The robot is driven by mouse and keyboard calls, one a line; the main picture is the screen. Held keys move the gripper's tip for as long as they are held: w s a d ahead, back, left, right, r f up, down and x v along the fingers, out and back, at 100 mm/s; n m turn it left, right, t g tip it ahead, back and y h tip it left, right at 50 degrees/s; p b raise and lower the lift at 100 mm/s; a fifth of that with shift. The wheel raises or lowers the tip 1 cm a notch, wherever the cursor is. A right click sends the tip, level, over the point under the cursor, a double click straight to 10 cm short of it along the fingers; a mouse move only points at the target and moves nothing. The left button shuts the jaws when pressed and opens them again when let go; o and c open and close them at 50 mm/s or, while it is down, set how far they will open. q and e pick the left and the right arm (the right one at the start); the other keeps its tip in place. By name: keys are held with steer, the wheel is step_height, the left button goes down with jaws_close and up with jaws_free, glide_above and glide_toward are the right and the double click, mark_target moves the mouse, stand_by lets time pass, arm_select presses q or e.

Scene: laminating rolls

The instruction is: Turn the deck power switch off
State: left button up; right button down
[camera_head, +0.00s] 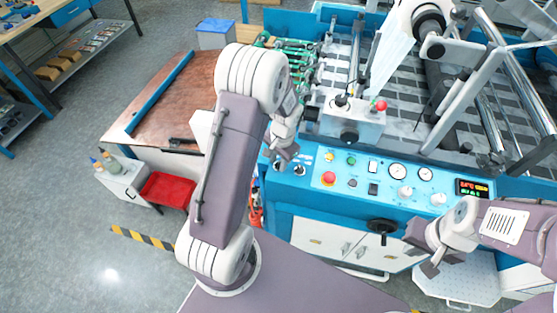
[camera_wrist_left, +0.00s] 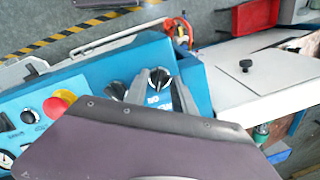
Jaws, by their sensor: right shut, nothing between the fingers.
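The blue control panel (camera_head: 315,178) of the machine carries two black rotary switches at its left end; I cannot read which is the deck power switch. In the left wrist view one black switch (camera_wrist_left: 159,78) shows between and just beyond my left fingers, and the other switch (camera_wrist_left: 117,90) is beside a finger. My left gripper (camera_head: 285,160) is over that end of the panel, its fingers apart; contact with a switch cannot be told. My right gripper (camera_head: 424,260) is shut and empty, in front of the machine's lower right front.
A red emergency button (camera_head: 329,178), small buttons, gauges (camera_head: 397,171) and a lit display (camera_head: 472,187) line the panel. A black handwheel (camera_head: 382,226) sticks out below. A brown-topped table (camera_head: 150,105) and a red tray (camera_head: 167,190) stand to the left.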

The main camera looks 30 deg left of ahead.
arm_select(q)
jaws_close()
steer(key=shift+s+n, duration=0.15)
steer(key=shift+n, duration=0.25)
steer(key=n+h+p, duration=0.1)
steer(key=n, duration=0.4)
steer(key=shift+s+n, duration=0.1)
steer(key=shift+n, duration=0.3)
steer(key=n+h, duration=0.1)
steer(key=n, duration=0.4)
steer(key=shift+s+f, duration=0.1)
stand_by(0.5)
jaws_free()
steer(key=shift+d, duration=0.1)
